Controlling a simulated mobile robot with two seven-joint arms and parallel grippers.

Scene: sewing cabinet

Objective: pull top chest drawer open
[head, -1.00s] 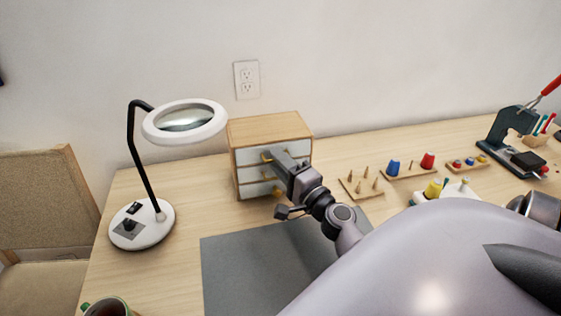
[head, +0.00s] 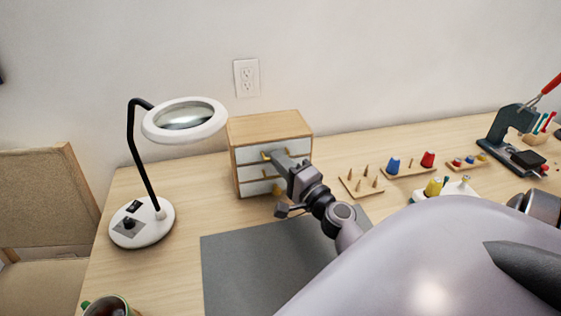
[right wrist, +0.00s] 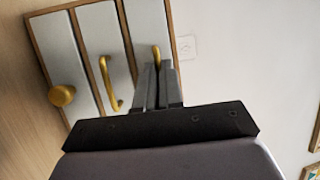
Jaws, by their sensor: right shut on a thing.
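A small wooden chest (head: 270,127) with light grey drawer fronts stands on the table against the wall. Its top drawer (head: 248,155) looks flush with the chest, with no gap that I can see. My right gripper (head: 272,155) reaches the top drawer's front and is shut on its brass handle (right wrist: 156,54). The fingers hide part of this handle. In the right wrist view the chest appears turned on its side, with the middle drawer's brass handle (right wrist: 110,86) and the bottom drawer's round brass knob (right wrist: 62,95) free. My left gripper is not in view.
A magnifier lamp (head: 143,224) stands close to the left of the chest. A grey mat (head: 230,270) lies in front. A peg board (head: 362,187) and thread-spool boards (head: 408,170) are to the right.

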